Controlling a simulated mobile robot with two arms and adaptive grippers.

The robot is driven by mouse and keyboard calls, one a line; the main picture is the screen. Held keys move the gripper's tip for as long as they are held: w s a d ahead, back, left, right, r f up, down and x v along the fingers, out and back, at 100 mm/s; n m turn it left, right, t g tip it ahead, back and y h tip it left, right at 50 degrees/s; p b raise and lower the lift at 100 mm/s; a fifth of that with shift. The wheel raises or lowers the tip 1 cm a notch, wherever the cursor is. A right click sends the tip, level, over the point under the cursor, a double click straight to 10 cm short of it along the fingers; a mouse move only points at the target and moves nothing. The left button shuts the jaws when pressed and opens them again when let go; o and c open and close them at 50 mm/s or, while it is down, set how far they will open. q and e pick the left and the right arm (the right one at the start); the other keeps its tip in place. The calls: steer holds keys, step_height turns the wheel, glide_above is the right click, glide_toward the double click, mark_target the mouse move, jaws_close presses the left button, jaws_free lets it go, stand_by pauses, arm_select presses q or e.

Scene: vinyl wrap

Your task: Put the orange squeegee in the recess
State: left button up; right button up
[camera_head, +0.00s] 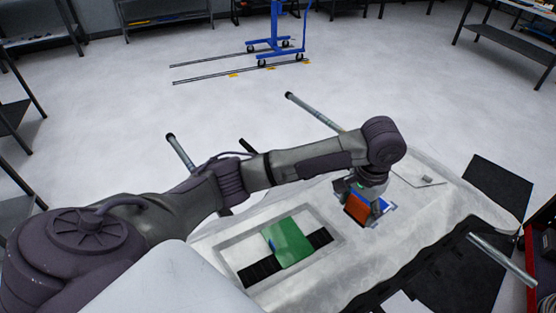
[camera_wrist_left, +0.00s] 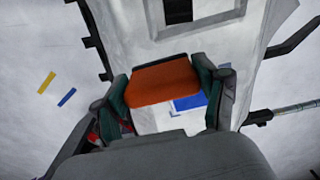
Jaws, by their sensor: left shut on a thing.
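The orange squeegee (camera_head: 356,209) is held in my left gripper (camera_head: 366,204) over the right part of the white panel (camera_head: 425,225). In the left wrist view the squeegee (camera_wrist_left: 160,83) spans between the two fingers of the gripper (camera_wrist_left: 167,92), one on each side. The recess (camera_head: 237,252) is a rectangular hollow in the panel, to the left of the gripper. A green piece (camera_head: 290,243) lies across its middle, over a black strip. Part of the recess also shows at the top of the left wrist view (camera_wrist_left: 217,10). My right gripper is out of view.
A blue piece (camera_wrist_left: 190,102) shows beside and below the squeegee in the left wrist view. Metal bars (camera_head: 315,112) stick out around the panel. A blue wheeled stand (camera_head: 275,45) is on the floor behind. A red cart (camera_head: 545,245) stands at the right edge.

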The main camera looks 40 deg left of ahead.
arm_select(q)
steer(key=s+a+f, duration=0.1)
steer(key=a+f, duration=0.1)
steer(key=a, duration=0.1)
steer(key=s+a+f+p, duration=0.1)
steer(key=a+f, duration=0.1)
steer(key=a, duration=0.1)
steer(key=s+a+f, duration=0.1)
steer(key=a+f, duration=0.1)
steer(key=a, duration=0.2)
steer(key=shift+f+p, duration=0.15)
steer(key=shift+p, duration=0.2)
step_height(320, 180, down, 3)
steer(key=shift+f, duration=0.6)
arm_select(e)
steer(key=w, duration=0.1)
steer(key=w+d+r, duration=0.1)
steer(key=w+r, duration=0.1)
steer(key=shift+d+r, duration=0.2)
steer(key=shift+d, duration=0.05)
arm_select(q)
steer(key=o, duration=1)
steer(key=shift+f, duration=0.1)
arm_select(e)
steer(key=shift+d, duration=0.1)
